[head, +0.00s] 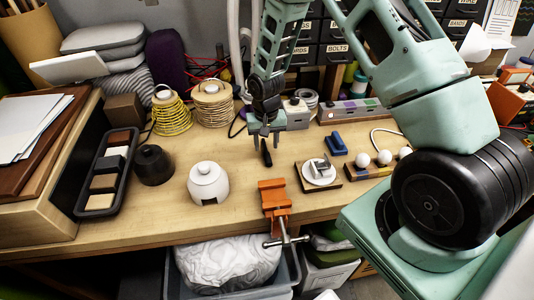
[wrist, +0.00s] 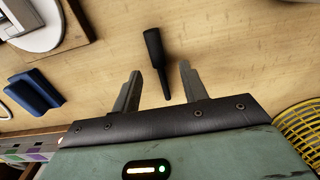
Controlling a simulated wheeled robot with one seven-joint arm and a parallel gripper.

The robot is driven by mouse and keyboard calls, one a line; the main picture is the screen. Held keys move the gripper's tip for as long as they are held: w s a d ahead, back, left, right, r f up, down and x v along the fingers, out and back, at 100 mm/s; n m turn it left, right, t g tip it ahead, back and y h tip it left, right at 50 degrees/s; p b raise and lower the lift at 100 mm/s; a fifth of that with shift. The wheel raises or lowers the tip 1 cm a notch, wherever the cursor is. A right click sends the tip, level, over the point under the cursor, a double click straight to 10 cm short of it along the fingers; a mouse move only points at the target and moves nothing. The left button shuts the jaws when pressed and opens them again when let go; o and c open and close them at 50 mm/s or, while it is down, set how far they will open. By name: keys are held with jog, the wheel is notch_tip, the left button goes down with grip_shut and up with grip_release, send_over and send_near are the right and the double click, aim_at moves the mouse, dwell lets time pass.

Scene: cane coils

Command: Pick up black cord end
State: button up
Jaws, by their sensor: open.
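The black cord end (wrist: 154,47) is a short dark piece, thick at one end and tapering to a thin tip. In the wrist view it points into the gap between my fingers, thin tip toward my palm. It also shows in the head view (head: 266,154), on or just above the wooden bench below my gripper (head: 265,136). My gripper is open and empty, its two fingers in the wrist view (wrist: 160,76) on either side of the thin part, apart from it. The height between fingers and cord end is hard to tell.
On the bench (head: 235,164), an orange clamp (head: 273,196) stands in front and a white jar (head: 208,183) to the left. A blue block (head: 336,144) and a round white dish (head: 319,172) lie right. Yellow (head: 171,115) and tan cord coils (head: 212,106) stand behind left.

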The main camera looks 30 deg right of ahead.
aim_at(267, 153)
jog(key=shift+d+f+p, duration=0.15)
jog(key=shift+f+p, duration=0.75)
jog(key=shift+f, duration=1.2)
jog(key=shift+c, duration=0.3)
grip_shut()
